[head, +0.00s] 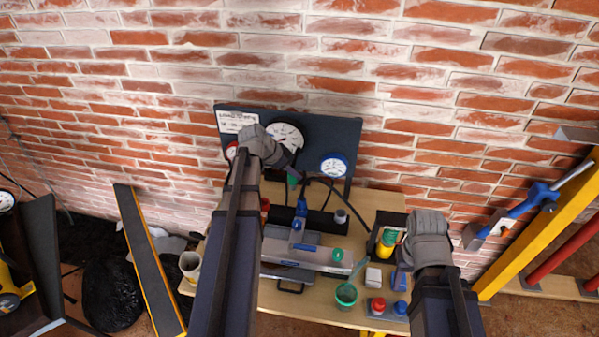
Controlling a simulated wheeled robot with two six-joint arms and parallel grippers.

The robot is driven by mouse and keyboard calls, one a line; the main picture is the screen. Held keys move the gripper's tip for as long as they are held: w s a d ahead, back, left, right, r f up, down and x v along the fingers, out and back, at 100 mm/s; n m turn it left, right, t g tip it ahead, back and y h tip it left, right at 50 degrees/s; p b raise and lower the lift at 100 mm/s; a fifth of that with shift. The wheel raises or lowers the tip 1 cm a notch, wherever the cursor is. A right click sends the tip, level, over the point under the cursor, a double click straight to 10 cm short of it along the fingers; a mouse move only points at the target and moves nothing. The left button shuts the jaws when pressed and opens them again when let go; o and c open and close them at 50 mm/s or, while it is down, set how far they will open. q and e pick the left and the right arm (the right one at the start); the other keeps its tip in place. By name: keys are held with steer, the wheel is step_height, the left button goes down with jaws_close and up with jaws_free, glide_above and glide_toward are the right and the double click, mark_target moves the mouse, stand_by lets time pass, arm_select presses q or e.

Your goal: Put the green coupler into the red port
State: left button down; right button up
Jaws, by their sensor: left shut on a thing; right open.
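My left gripper (291,170) is in front of the dark gauge panel, shut on a small green piece, which looks like the green coupler (292,181). A dark hose runs near it. A small red part (265,205) shows just right of my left arm, lower than the coupler and apart from it. It may be the red port; my arm hides part of it. My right gripper (407,254) is open above the right side of the bench, near a yellow and green container. Its fingers are small and hard to make out.
The gauge panel (353,130) stands against the brick wall with white dials. On the bench (385,203) are a grey case (310,256), a green cup (346,294), a red-topped piece (378,305) and a blue tool (301,208). A yellow frame (545,225) stands at right.

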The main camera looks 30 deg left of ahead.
arm_select(q)
steer(key=shift+s+a, duration=0.25)
steer(key=shift+a, duration=0.5)
steer(key=shift+s+a, duration=0.2)
steer(key=shift+a, duration=0.5)
steer(key=shift+a, duration=0.1)
steer(key=s+a, duration=0.2)
steer(key=a, duration=0.5)
steer(key=shift+a, duration=0.25)
step_height(320, 180, down, 7)
steer(key=b, duration=0.6)
steer(key=shift+r, duration=0.2)
steer(key=shift+f+b, duration=0.25)
steer(key=shift+b, duration=0.3)
steer(key=shift+s+f+b, duration=0.1)
steer(key=shift+f+b, duration=0.35)
steer(key=shift+f, duration=0.05)
steer(key=shift+f+b, duration=0.25)
steer(key=shift+b, duration=0.05)
stand_by(0.7)
